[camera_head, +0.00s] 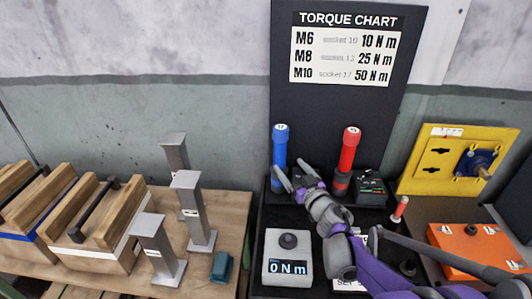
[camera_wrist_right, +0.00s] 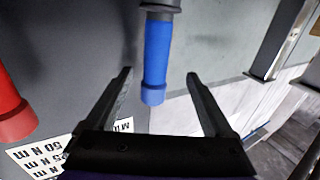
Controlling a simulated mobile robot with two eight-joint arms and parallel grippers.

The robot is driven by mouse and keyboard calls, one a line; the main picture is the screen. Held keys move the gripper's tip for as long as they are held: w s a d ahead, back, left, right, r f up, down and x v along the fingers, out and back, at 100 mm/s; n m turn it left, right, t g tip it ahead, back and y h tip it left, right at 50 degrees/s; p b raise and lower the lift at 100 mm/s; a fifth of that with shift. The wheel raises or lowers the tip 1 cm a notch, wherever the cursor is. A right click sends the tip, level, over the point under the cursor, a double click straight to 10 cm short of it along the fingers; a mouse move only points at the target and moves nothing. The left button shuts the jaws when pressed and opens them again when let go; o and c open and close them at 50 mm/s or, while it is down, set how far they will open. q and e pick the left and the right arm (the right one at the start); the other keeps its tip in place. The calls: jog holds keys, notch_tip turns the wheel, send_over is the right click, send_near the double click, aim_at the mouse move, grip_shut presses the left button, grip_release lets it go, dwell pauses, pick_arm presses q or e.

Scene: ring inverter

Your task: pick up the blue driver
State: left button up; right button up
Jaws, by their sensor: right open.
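The blue driver (camera_head: 280,147) stands upright at the back left of the black bench, in front of the dark chart board. My right gripper (camera_head: 286,178) is open close to its lower part in the head view. In the right wrist view the blue driver (camera_wrist_right: 157,58) hangs between the two open fingers of the right gripper (camera_wrist_right: 160,78), with a gap on each side. No contact shows. The driver's lower end is partly hidden by the gripper in the head view. My left gripper is not in view.
A red driver (camera_head: 349,150) stands right of the blue one, beside a small black box (camera_head: 371,188). A torque display (camera_head: 287,262) reading 0 N m is in front. Grey metal posts (camera_head: 190,205) stand on the wooden table at left. A yellow panel (camera_head: 455,160) is at right.

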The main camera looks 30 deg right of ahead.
aim_at(283, 156)
jog(key=w, duration=0.3)
jog(key=shift+w+d, duration=0.25)
jog(key=shift+w, duration=0.15)
jog(key=w, duration=0.2)
jog(key=w+p, duration=0.1)
jog(key=w, duration=0.2)
jog(key=shift+w+d+f, duration=0.3)
jog(key=shift+d+f, duration=0.1)
jog(key=shift+s, duration=0.1)
jog(key=shift+c, duration=0.9)
jog(key=shift+r, duration=0.1)
grip_shut()
